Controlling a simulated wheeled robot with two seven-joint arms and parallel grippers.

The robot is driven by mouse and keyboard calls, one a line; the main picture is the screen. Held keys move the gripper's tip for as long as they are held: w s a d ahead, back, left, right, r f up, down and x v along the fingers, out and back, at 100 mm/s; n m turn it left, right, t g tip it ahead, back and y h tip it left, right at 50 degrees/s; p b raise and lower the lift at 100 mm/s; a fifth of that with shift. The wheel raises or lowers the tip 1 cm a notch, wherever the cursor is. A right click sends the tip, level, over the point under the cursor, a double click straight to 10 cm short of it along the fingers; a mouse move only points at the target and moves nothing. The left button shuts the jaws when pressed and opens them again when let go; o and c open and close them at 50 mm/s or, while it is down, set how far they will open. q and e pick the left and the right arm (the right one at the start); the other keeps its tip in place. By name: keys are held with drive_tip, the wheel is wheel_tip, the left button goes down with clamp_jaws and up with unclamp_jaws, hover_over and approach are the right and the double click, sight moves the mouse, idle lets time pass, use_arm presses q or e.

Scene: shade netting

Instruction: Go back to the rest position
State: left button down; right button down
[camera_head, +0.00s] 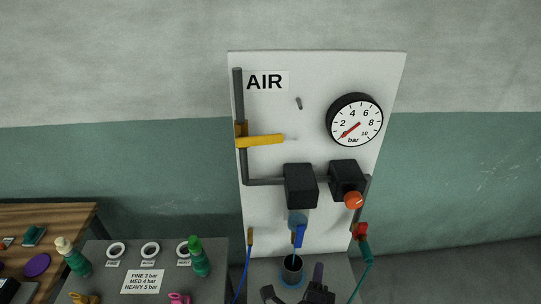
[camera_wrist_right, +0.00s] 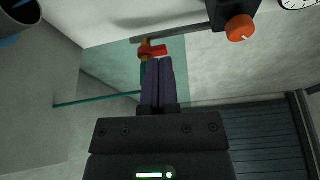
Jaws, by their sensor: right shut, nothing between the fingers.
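My right gripper (camera_head: 318,275) is low in the head view, in front of the air panel (camera_head: 325,70). In the right wrist view its dark fingers (camera_wrist_right: 158,62) are together with nothing between them. Their tips line up just below a red valve handle (camera_wrist_right: 153,51); I cannot tell whether they touch it. The red handle also shows in the head view (camera_head: 361,231), above a green hose, to the right of the gripper. My left gripper is not in view.
A grey table (camera_head: 215,280) with bottles and rings stands left, beside a wooden table (camera_head: 50,215).

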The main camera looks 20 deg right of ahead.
drive_tip(key=s+m+g+y, duration=0.1)
drive_tip(key=s+m+g, duration=0.4)
drive_tip(key=m, duration=0.8)
drive_tip(key=s+m+g+y, duration=0.1)
drive_tip(key=s+m+g, duration=0.3)
drive_tip(key=m, duration=0.9)
drive_tip(key=s+a+r+m+g+y, duration=0.2)
drive_tip(key=s+a+r+m+y, duration=0.5)
drive_tip(key=m, duration=1)
wheel_tip(320, 180, down, 36)
drive_tip(key=s+g+y+b, duration=0.1)
drive_tip(key=s+b, duration=0.1)
drive_tip(key=b, duration=1.3)
drive_tip(key=s+d+f+g+b, duration=0.1)
drive_tip(key=s+d+f+b, duration=0.1)
drive_tip(key=s+f+b, duration=0.7)
drive_tip(key=s+f, duration=0.4)
drive_tip(key=f, duration=0.5)
drive_tip(key=shift+d+f+g+b, duration=0.2)
drive_tip(key=shift+d+g+b, duration=0.05)
drive_tip(key=shift+g+b, duration=0.05)
